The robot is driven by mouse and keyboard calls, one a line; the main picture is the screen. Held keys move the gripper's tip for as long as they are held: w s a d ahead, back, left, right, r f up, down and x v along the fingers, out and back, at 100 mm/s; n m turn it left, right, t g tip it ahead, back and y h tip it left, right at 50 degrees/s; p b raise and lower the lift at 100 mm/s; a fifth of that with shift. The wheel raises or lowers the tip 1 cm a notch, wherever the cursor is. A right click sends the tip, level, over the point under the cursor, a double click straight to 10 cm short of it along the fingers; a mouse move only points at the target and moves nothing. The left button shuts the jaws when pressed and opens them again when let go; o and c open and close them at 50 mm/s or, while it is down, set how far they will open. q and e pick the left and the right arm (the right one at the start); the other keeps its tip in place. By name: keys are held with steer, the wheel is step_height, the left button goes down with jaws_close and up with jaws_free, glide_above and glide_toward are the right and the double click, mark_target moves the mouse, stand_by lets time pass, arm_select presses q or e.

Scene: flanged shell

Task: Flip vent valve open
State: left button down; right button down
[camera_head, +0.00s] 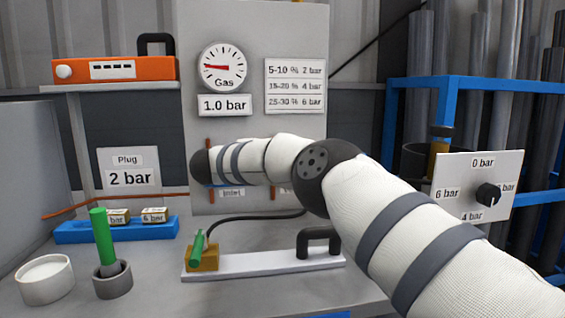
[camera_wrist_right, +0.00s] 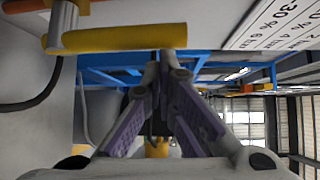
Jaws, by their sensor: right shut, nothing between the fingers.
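A yellow bar (camera_wrist_right: 115,37) on a grey stem (camera_wrist_right: 62,25) fills the upper left of the right wrist view and looks like a valve handle. My right gripper (camera_wrist_right: 167,58) is shut and empty, its fingertips close to the bar's right end; I cannot tell whether they touch. In the head view my right arm reaches across to the grey panel (camera_head: 258,22) and hides the gripper and most of the valve area. A brown pipe (camera_head: 209,155) and a partly covered label (camera_head: 231,192) show beside the arm. My left gripper is not in view.
The gas gauge (camera_head: 222,66) has its needle toward the left, above a "1.0 bar" sign (camera_head: 225,105). A white plate with a black handle (camera_head: 318,240), a green stick (camera_head: 102,238) and a white cup (camera_head: 46,279) stand on the bench. A dial board (camera_head: 475,170) is right.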

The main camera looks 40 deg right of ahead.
steer(key=shift+w+a+n+h, duration=0.35)
steer(key=shift+n+h, duration=0.15)
steer(key=shift+h, duration=0.1)
steer(key=shift+a+r, duration=0.1)
steer(key=shift+r, duration=0.05)
